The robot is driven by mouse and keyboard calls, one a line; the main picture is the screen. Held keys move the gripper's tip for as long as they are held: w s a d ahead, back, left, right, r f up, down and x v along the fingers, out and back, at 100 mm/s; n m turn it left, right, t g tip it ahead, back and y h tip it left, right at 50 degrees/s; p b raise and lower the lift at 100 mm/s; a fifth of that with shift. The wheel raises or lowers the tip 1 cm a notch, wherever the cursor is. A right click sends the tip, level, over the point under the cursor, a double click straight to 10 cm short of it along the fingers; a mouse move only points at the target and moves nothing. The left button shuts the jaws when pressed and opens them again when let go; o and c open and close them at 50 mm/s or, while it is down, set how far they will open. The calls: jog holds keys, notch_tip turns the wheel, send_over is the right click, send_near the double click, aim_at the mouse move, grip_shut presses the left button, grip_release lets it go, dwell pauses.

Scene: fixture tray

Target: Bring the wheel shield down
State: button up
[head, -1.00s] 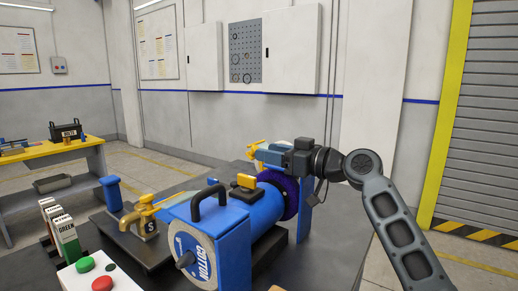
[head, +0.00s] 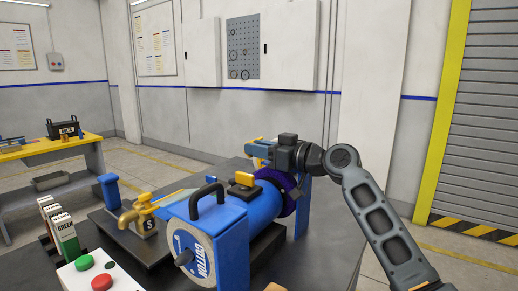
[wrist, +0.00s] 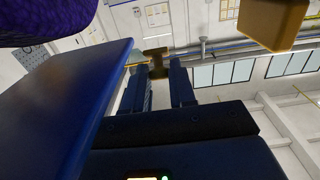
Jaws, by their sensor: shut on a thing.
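A blue grinder (head: 262,218) stands on the dark bench, with a wheel marked COTTON (head: 195,258) at its near end and a purple wheel (head: 291,188) at its far end. My gripper (head: 260,152) is over the far end, beside the purple wheel. It is shut on the yellow knob (head: 254,142) of the wheel shield there. In the wrist view the knob (wrist: 155,62) sits between the two fingertips. The shield's plate is mostly hidden behind my gripper, so its tilt is hard to tell. The purple wheel also fills the top left of the wrist view (wrist: 45,18).
A blue guard panel (head: 303,208) stands right of the purple wheel; a blue panel (wrist: 75,115) is close on the wrist view's left. The near wheel has a clear shield (head: 172,201). A black handle (head: 207,190) and a yellow block (head: 243,180) top the grinder.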

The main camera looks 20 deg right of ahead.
grip_shut()
jog(key=shift+r, duration=0.1)
jog(key=g+p, duration=0.1)
jog(key=p, duration=0.1)
jog(key=g+h+p, duration=0.1)
jog(key=p, duration=0.1)
jog(key=shift+w+a+r, duration=0.25)
jog(key=shift+w+r, duration=0.1)
jog(key=shift+r, duration=0.05)
jog(key=g+h+p, duration=0.1)
jog(key=p, duration=0.1)
jog(key=w+g+h+p, duration=0.1)
jog(key=p, duration=0.2)
jog(key=shift+a+g, duration=0.35)
jog(key=shift+g, duration=0.05)
jog(key=p, duration=0.1)
jog(key=g+h+p, duration=0.1)
jog(key=g+h, duration=0.1)
jog(key=shift+w+a+f+p, duration=0.2)
jog(key=shift+w+f+p, duration=0.1)
jog(key=shift+p, duration=0.1)
jog(key=shift+w+a+f+g+h+p, duration=0.2)
jog(key=shift+f+g+h+p, duration=0.5)
jog(key=shift+g, duration=0.4)
jog(key=shift+r, duration=0.1)
jog(key=o, duration=0.7)
grip_release()
